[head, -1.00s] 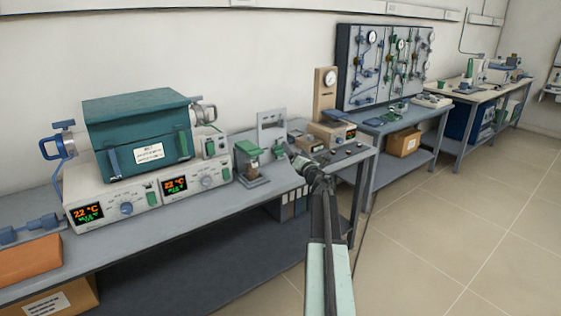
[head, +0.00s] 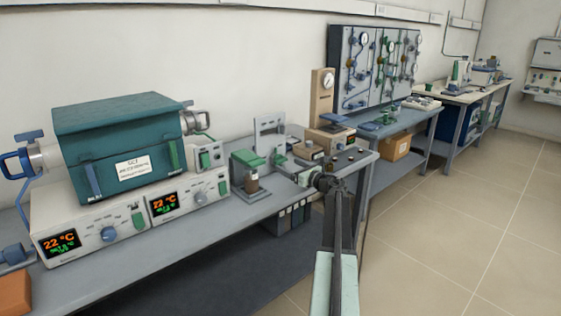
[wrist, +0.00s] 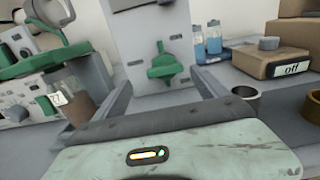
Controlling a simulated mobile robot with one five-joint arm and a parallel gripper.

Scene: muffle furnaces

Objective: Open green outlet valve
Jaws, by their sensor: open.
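A green valve handle (wrist: 165,66) is on an upright grey plate (wrist: 150,30) straight ahead in the wrist view. In the head view the same plate (head: 270,126) stands on the near bench, with green parts at its foot. My gripper (head: 290,168) reaches toward that plate from the right, and its end is small and partly merged with the green parts there. In the wrist view my pale gripper body fills the bottom, and the handle is ahead of it, apart from it. My gripper is open and holds nothing visible. No lettering shows which valve is the outlet.
A teal furnace (head: 120,145) sits on two controllers reading 22 °C at left. A green-topped stand with a brown jar (head: 251,180) is left of the plate. A box marked "off" (wrist: 275,62) and a metal cup (wrist: 244,98) are at right. The floor at right is clear.

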